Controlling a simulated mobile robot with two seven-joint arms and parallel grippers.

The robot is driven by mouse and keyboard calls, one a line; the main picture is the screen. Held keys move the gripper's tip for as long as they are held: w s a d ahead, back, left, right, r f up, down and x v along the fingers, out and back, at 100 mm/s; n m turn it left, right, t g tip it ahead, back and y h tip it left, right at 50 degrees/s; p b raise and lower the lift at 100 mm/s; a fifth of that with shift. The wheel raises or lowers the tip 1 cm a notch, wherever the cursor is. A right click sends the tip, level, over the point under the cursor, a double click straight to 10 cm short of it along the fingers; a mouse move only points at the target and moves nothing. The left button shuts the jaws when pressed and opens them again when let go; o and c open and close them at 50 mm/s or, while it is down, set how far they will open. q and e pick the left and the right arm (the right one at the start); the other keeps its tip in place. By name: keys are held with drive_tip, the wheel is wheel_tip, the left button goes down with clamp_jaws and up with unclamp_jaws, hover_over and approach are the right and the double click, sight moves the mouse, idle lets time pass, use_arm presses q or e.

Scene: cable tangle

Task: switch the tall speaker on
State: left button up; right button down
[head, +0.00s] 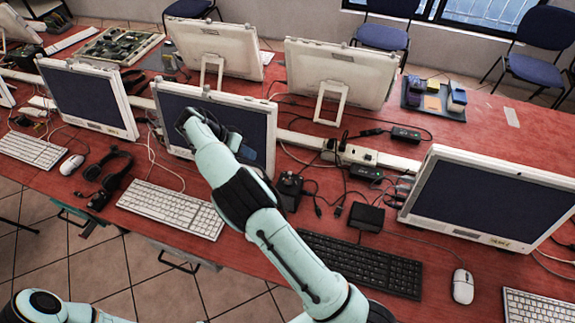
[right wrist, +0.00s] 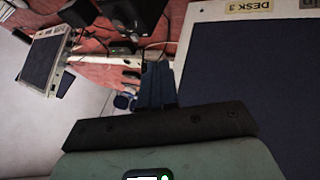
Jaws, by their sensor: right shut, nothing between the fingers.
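I cannot make out the tall speaker for certain. A black object (head: 289,188) stands right of the middle monitor in the head view, partly behind my right arm. A dark box (right wrist: 131,17) at the top of the right wrist view may be the speaker, but its switch cannot be made out. My right gripper (head: 246,152) is in front of the middle monitor's screen, partly hidden by my arm. Its dark fingers (right wrist: 158,84) are shut and empty in the right wrist view. My left gripper is not in view; only part of that arm shows at lower left.
The middle monitor (head: 172,102) shows its DESK 3 label in the wrist view. Another monitor (head: 480,195) stands right. A white keyboard (head: 172,208), black keyboard (head: 365,263), small black box (head: 367,216) and loose cables crowd the red desk. A white power rail (head: 365,155) runs behind.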

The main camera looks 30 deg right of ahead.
idle(0.4)
drive_tip(key=b, duration=0.1)
approach(285, 172)
wheel_tip(285, 172, down, 5)
drive_tip(key=w+d, duration=0.1)
drive_tip(key=w, duration=0.1)
drive_tip(key=s+d, duration=0.1)
drive_tip(key=s+d+b, duration=0.1)
drive_tip(key=shift+s+d+r, duration=0.15)
drive_tip(key=shift+s+d, duration=0.05)
drive_tip(key=shift+s, duration=0.1)
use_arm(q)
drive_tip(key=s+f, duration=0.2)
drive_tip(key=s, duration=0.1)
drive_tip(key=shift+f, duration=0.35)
use_arm(e)
drive_tip(key=shift+s+d+r, duration=0.15)
drive_tip(key=shift+s+d, duration=0.15)
drive_tip(key=shift+w, duration=0.1)
